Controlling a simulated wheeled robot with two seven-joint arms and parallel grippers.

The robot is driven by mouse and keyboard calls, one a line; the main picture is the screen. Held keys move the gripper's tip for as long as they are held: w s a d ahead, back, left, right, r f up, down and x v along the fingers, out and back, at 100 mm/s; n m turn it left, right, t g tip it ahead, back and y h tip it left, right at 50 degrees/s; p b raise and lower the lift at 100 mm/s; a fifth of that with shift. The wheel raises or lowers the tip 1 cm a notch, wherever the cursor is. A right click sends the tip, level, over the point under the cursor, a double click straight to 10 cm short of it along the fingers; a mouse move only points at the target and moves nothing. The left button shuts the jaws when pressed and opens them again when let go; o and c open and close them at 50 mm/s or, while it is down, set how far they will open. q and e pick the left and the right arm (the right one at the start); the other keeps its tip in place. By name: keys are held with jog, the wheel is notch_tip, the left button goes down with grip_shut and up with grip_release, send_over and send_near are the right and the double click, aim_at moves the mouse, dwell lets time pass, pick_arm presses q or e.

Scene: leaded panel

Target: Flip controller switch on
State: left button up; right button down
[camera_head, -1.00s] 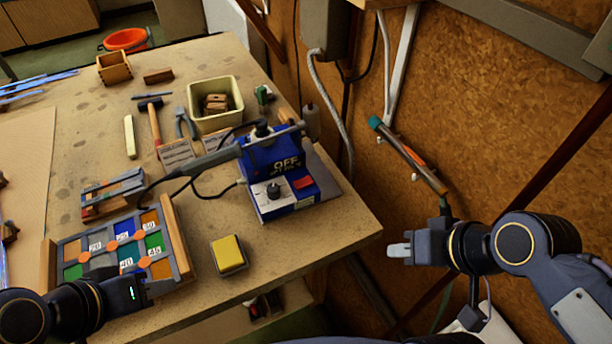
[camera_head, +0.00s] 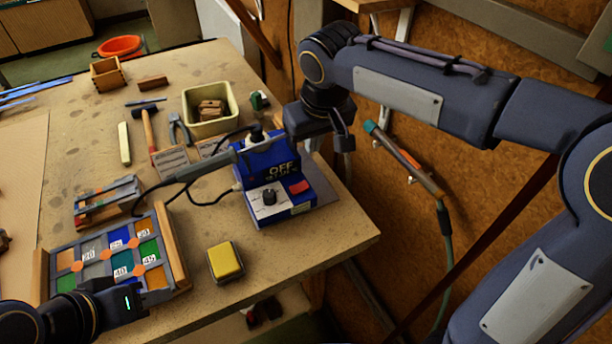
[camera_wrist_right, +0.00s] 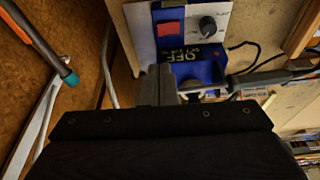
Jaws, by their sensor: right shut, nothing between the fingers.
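The blue controller (camera_head: 258,170) stands on the table with its display reading OFF. Its red switch (camera_head: 299,187) is on the front panel beside a black knob (camera_head: 269,197). In the right wrist view the red switch (camera_wrist_right: 169,28) and the OFF display (camera_wrist_right: 190,55) are both clear. My right gripper (camera_head: 344,142) is shut and empty, behind and to the right of the controller in the head view, apart from the switch. Its fingers (camera_wrist_right: 157,78) show near the controller's back edge in the wrist view. My left gripper (camera_head: 143,292) is at the leaded panel's front edge; its jaw state is unclear.
The leaded panel (camera_head: 70,251) with coloured panes lies at the front left. A yellow sponge (camera_head: 225,260) sits near the table's front edge. A soldering iron (camera_head: 205,167) and its cable cross left of the controller. A cream bin (camera_head: 210,127) stands behind.

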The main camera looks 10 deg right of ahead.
jog(key=shift+w+a, duration=0.3)
jog(key=shift+a, duration=0.15)
jog(key=shift+f, duration=0.1)
jog(key=p, duration=0.1)
send_near(305, 183)
jog(key=x, duration=0.5)
jog(key=shift+w+a, duration=0.15)
jog(key=shift+f, duration=0.75)
